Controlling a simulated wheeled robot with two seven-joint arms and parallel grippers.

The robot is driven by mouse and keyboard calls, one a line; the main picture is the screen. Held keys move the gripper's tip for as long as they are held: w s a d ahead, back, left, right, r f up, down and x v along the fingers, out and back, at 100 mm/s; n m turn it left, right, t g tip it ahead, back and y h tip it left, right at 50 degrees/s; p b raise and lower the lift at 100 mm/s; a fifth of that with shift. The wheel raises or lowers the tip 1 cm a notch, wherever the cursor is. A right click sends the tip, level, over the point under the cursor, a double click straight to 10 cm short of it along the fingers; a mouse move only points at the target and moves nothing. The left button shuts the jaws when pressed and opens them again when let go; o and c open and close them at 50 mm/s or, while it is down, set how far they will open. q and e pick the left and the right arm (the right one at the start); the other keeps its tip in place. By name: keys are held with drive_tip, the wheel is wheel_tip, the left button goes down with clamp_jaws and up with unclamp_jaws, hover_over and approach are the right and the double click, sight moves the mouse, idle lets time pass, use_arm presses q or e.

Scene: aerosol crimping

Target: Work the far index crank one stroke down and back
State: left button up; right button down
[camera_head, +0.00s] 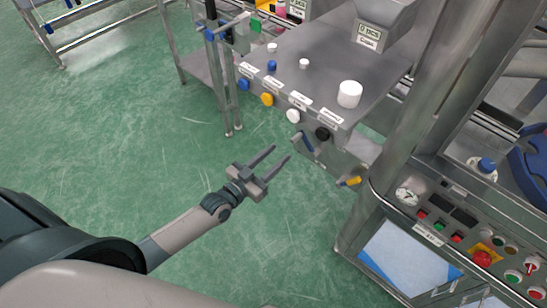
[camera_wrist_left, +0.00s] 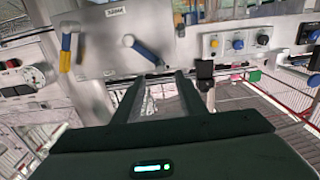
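Two crank handles show on the steel machine's front face. A dark blue-grey crank (camera_head: 307,144) sits below the black knob; in the left wrist view the same crank (camera_wrist_left: 146,49) slants from its pivot. A yellow-tipped crank (camera_head: 350,181) sits nearer the column and hangs down in the left wrist view (camera_wrist_left: 66,52). I cannot tell for sure which is the far index crank. My right gripper is out of view.
A row of coloured knobs (camera_head: 267,99) runs along the steel table's (camera_head: 325,67) front edge. A white cylinder (camera_head: 349,94) and small caps stand on top. A button panel (camera_head: 470,240) and steel column (camera_head: 430,110) are at right. Green floor (camera_head: 120,130) at left is clear.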

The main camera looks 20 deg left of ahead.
sight(292, 142)
use_arm(q)
drive_tip(key=shift+b+x, duration=1.2)
drive_tip(key=shift+x, duration=2.95)
